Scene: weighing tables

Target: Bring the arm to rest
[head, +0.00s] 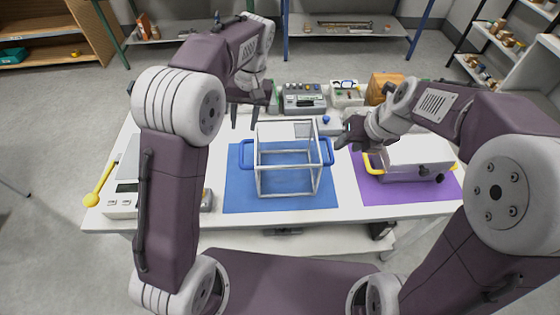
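My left gripper (244,121) hangs above the back of the white table (335,208), behind and left of a clear box (288,184). Its two fingers point down, spread apart with nothing between them. My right gripper (349,143) is above the table to the right of the box, near the box's right blue handle. Its fingers look spread and empty. Both arms are bent, with the forearms reaching over the table. I cannot tell how much height separates the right fingers from the table.
The box stands on a blue mat (235,197). A grey-white case (415,160) with yellow handles is on a purple mat (370,190). A scale (122,200) and a yellow-ended tool (92,197) are at left. A grey device (303,98) and a tray (346,95) line the back.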

